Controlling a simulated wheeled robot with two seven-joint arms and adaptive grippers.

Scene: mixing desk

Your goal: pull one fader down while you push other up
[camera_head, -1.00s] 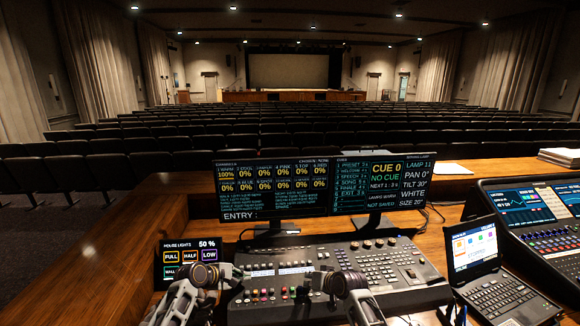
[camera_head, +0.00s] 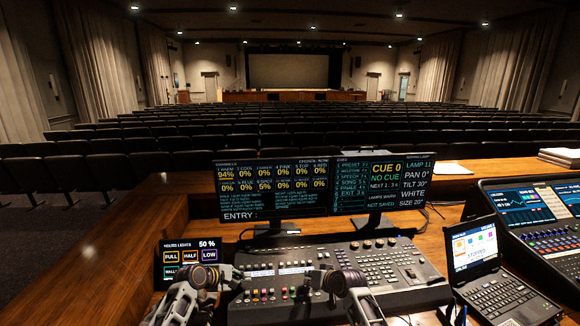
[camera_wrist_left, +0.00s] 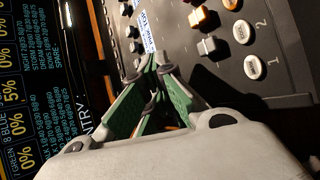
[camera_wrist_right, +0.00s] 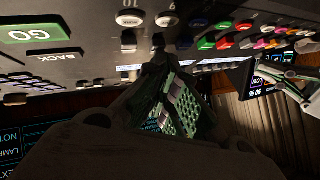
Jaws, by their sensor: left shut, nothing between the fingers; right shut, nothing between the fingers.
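The lighting desk (camera_head: 390,262) is a dark console with faders, coloured buttons and keys. My left gripper (camera_head: 236,273) is shut at the desk's left end. In the left wrist view its green-padded fingers (camera_wrist_left: 155,66) meet beside a row of small fader caps (camera_wrist_left: 136,46); contact is unclear. My right gripper (camera_head: 318,281) is shut over the desk's middle. In the right wrist view its fingertips (camera_wrist_right: 158,44) are close to a dark fader cap (camera_wrist_right: 128,40); contact is unclear. The monitor (camera_head: 270,188) reads 94% at upper left and 5% in the lower row, otherwise 0%.
A house-lights panel (camera_head: 184,262) stands left of the desk, close to my left arm. A second monitor (camera_head: 385,184) stands behind the desk. A small laptop-like console (camera_head: 476,250) and a larger mixer (camera_head: 540,225) are on the right. Bare wood (camera_head: 110,265) lies at left.

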